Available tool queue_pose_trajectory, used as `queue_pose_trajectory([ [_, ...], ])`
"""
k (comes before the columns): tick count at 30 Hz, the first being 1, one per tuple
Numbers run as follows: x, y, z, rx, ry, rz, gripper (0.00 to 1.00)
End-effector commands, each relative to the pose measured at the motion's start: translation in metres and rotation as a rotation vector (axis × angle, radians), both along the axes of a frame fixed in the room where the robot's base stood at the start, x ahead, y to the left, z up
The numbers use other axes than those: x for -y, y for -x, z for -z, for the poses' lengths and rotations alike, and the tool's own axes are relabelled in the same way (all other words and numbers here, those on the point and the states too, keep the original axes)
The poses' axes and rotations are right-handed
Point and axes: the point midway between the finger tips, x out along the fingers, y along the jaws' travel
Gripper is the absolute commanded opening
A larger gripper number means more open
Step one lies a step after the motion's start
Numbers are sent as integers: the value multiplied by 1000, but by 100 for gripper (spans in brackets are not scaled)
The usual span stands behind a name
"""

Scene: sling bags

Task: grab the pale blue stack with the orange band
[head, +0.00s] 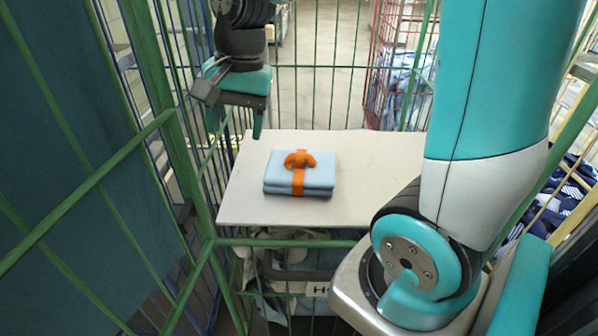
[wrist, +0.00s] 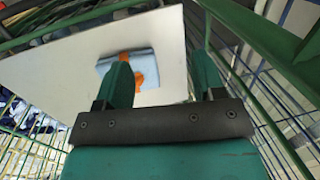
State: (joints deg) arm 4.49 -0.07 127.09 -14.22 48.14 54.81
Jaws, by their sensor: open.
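The pale blue stack (head: 279,178) of folded cloth lies flat on a white board (head: 375,190) in the head view. An orange band (head: 298,180) with a bow-like top runs around its middle. My gripper (head: 234,132) is above the board's far left edge, apart from the stack and to its upper left. In the wrist view the stack (wrist: 142,59) shows beyond the left finger, which covers part of it.
Green cage bars (head: 160,130) rise on the left and cross in front of the board (head: 290,243). Cloth items (head: 290,270) lie below the board. A red cage (head: 400,70) with blue cloth stands behind. The board right of the stack is bare.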

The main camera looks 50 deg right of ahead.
Motion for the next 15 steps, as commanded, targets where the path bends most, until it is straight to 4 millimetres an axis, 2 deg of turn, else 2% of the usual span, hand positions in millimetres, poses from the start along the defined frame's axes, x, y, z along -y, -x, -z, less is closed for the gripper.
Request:
queue_pose_trajectory([
  [1,25,-15,5,-32,10,189,63],
  [3,60,-32,10,-72,22,467,63],
  [6,109,-48,18,-119,36,842,63],
  [9,153,-55,25,-153,46,1159,63],
  [12,185,-58,30,-175,52,1394,63],
  [15,204,-58,33,-187,56,1540,63],
])
